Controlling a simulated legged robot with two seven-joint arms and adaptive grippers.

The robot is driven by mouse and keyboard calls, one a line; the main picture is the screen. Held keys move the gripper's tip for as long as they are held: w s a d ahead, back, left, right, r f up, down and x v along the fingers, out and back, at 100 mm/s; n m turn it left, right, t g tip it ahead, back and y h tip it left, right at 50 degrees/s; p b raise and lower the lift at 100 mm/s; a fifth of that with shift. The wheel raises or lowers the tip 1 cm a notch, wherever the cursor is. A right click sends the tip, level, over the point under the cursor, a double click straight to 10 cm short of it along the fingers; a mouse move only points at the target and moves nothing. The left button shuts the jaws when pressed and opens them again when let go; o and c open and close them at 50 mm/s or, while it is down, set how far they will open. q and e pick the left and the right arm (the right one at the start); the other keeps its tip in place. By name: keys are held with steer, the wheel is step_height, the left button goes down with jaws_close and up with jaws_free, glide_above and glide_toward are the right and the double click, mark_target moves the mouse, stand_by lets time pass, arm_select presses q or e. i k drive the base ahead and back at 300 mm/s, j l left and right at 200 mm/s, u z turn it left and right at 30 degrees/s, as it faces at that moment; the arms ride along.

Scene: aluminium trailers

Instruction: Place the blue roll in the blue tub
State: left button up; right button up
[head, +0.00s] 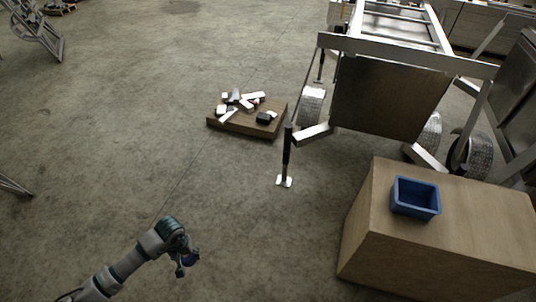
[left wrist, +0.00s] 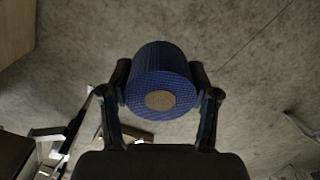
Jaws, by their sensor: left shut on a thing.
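The blue roll (left wrist: 160,82) is a dark blue cylinder with a brown core, seen close up in the left wrist view. My left gripper (left wrist: 162,98) is shut on it, with one finger on each side. In the head view my left gripper (head: 187,262) is at the lower left, and only a small bit of the blue roll (head: 194,257) shows at it. The blue tub (head: 415,208) is an open rectangular container on top of a wooden box at the right, well apart from the gripper. My right gripper is not in view.
The wooden box (head: 420,245) stands at the lower right. An aluminium trailer (head: 390,95) with wheels and a black jack leg (head: 287,155) stands behind it. A low brown platform (head: 240,123) holds several loose pieces. The concrete floor between my left arm and the wooden box is clear.

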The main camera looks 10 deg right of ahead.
mark_target(413, 199)
steer(key=l+z, duration=0.35)
steer(key=l, duration=0.4)
steer(key=l+z, duration=0.4)
steer(key=l, duration=0.4)
steer(key=i+l+z, duration=0.1)
steer(key=l+z, duration=0.25)
steer(key=l, duration=0.4)
